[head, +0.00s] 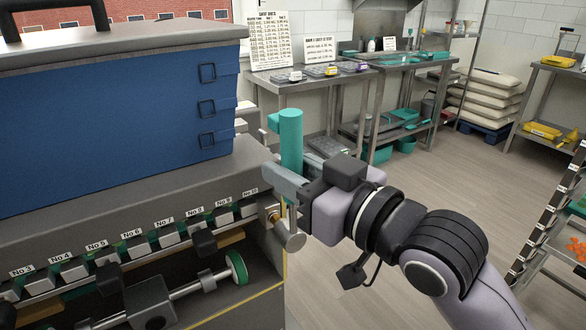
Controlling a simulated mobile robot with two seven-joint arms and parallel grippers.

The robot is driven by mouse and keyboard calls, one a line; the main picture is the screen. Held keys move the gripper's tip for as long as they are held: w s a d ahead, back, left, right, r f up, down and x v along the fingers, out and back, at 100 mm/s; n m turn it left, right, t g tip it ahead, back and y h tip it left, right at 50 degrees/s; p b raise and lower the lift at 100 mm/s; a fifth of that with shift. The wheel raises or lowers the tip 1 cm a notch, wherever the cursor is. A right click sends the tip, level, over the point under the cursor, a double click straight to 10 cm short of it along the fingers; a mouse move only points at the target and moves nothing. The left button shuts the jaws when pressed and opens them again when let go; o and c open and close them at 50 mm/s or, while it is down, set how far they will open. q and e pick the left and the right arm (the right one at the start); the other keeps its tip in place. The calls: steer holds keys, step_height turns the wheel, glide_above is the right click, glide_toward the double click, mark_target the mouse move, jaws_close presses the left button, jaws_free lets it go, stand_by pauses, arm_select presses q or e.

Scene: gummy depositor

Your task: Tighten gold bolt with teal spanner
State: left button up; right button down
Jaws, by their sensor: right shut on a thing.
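My right gripper (284,184) comes in from the right and is shut on the teal spanner (291,136). The spanner's thick teal handle stands upright above the fingers. A grey metal part shows below the fingers, near the machine's right end. The gold bolt (275,216) shows as a small gold spot at that end, just left of this metal part. It is partly hidden, and I cannot tell whether the spanner is seated on it. My left gripper is not in view.
The depositor (120,110) with blue panels and a row of numbered nozzles fills the left side. A shaft with a green-rimmed wheel (237,267) lies below the nozzles. Steel benches (318,84) stand behind, and a rack (550,230) stands at the right. Open floor (450,180) lies between.

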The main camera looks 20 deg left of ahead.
steer(key=shift+w+a+r, duration=0.1)
steer(key=w+d+f+m+t, duration=0.4)
steer(key=w+f+m, duration=0.7)
steer(key=m, duration=0.8)
steer(key=shift+d, duration=1.15)
steer(key=shift+s+d+f, duration=0.1)
steer(key=shift+p+v, duration=0.5)
steer(key=shift+v, duration=0.6)
steer(key=shift+r, duration=0.25)
